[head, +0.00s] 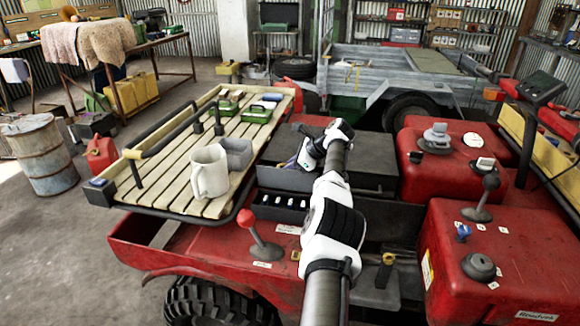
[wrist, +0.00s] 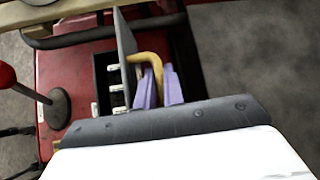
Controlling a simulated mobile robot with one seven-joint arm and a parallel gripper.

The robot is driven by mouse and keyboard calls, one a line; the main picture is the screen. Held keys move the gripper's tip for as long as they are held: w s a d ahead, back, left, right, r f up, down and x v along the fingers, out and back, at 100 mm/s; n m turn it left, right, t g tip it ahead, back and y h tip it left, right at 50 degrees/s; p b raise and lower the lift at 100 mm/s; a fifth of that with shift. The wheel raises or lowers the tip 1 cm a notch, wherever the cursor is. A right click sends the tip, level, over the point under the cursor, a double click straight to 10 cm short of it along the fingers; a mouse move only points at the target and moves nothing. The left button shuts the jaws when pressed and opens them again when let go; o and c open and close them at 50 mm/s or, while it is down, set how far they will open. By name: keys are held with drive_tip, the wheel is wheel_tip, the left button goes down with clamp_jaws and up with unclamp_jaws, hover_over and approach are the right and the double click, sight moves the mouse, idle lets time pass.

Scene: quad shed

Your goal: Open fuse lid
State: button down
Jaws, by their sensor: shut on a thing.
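The fuse lid is a thin dark panel; in the wrist view (wrist: 124,45) it stands raised, nearly edge-on, beside the open fuse box. A tan bent handle (wrist: 148,57) runs from it to between the lavender fingers of my gripper (wrist: 161,88), which is shut on it. In the head view the lid (head: 280,180) stands behind a row of white fuses in the dark fuse box (head: 287,204). My gripper (head: 292,164) is just above and behind it, its fingertips partly hidden.
A red-knobbed lever (head: 259,234) stands in front of the box. A slatted rack (head: 160,190) with a white mug (head: 209,172) is to the left. Red consoles (head: 520,255) with knobs crowd the right. A dark flat case (head: 365,160) lies behind my arm.

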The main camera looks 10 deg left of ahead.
drive_tip(key=c, duration=1.8)
unclamp_jaws()
drive_tip(key=shift+p+v, duration=0.35)
drive_tip(key=shift+v, duration=0.45)
drive_tip(key=b+v, duration=0.2)
drive_tip(key=v, duration=1)
drive_tip(key=shift+r, duration=0.1)
